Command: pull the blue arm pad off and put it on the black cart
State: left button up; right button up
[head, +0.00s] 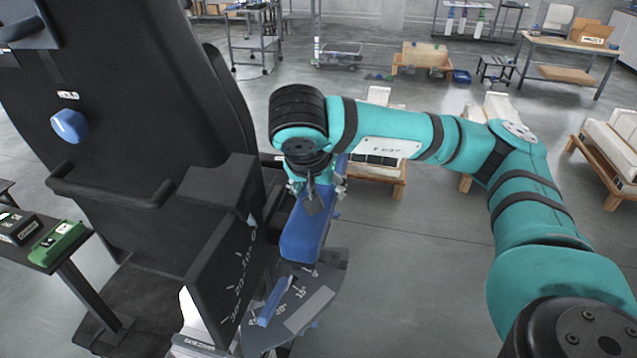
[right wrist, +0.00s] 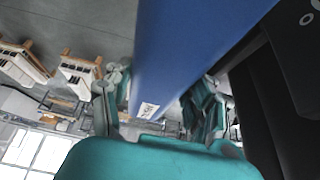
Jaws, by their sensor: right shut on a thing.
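The blue arm pad (head: 303,235) is a long blue block beside the black chair (head: 130,110), above a grey plate with angle marks. My right gripper (head: 315,192) comes down on the far part of the pad and is shut on it. In the right wrist view the blue pad (right wrist: 185,50) runs between the two teal fingers (right wrist: 160,110), with a small white label on it. Whether the pad still touches its mount is hidden. A dark-topped stand (head: 62,268), possibly the black cart, is at the left edge. My left gripper is not in view.
A green box (head: 58,242) and a black box (head: 18,228) sit on the dark stand. The chair's side panel and a blue lever (head: 272,302) are close to the pad. Wooden pallets with white blocks (head: 612,145) stand at the right. Grey floor is open below my right arm.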

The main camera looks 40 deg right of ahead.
jog(key=shift+w+r+p, duration=0.1)
jog(key=shift+r+p, duration=0.3)
jog(key=shift+r, duration=0.2)
dwell(0.4)
jog(key=shift+r+p, duration=3)
jog(key=shift+r, duration=0.45)
